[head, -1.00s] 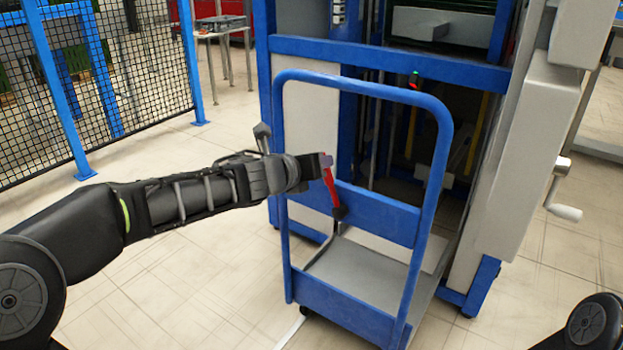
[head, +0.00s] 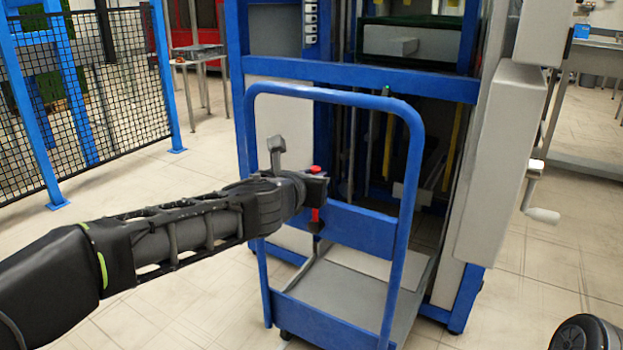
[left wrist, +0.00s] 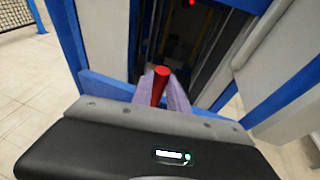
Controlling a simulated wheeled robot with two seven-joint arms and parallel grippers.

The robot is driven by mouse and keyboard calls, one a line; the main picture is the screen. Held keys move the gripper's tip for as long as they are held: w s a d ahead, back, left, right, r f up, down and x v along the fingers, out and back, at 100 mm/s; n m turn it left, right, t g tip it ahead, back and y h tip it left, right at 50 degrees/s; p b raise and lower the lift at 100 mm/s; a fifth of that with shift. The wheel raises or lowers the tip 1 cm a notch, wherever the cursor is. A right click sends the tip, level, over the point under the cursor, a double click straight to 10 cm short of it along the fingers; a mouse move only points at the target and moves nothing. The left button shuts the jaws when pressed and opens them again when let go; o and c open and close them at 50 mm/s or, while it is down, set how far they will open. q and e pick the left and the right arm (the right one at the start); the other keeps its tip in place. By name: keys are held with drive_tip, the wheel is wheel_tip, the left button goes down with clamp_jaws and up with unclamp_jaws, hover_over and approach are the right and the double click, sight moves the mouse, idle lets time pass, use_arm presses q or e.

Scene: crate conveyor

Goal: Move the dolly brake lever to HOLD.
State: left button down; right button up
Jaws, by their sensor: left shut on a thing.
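The dolly has a blue tube frame (head: 411,160) and a grey deck (head: 345,295), and stands in front of the lift. Its red brake lever (head: 315,214) is on the blue cross panel (head: 370,232) and looks close to upright in the head view. My left gripper (head: 318,186) is shut on the lever's upper part and hides some of it. In the left wrist view, the red lever (left wrist: 160,84) shows between the two pale fingers (left wrist: 160,95). I see no readable HOLD mark. My right gripper is out of view.
The blue and grey lift (head: 490,180) rises just behind the dolly, with a hand crank (head: 541,214) on its right. A mesh fence (head: 110,110) stands at the left. The floor between fence and dolly is clear.

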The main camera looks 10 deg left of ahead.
use_arm(q)
drive_tip(key=shift+d, duration=0.1)
drive_tip(key=c, duration=1.3)
unclamp_jaws()
drive_tip(key=shift+s, duration=0.1)
drive_tip(key=p+v, duration=0.2)
drive_tip(key=v, duration=0.5)
drive_tip(key=shift+s, duration=0.3)
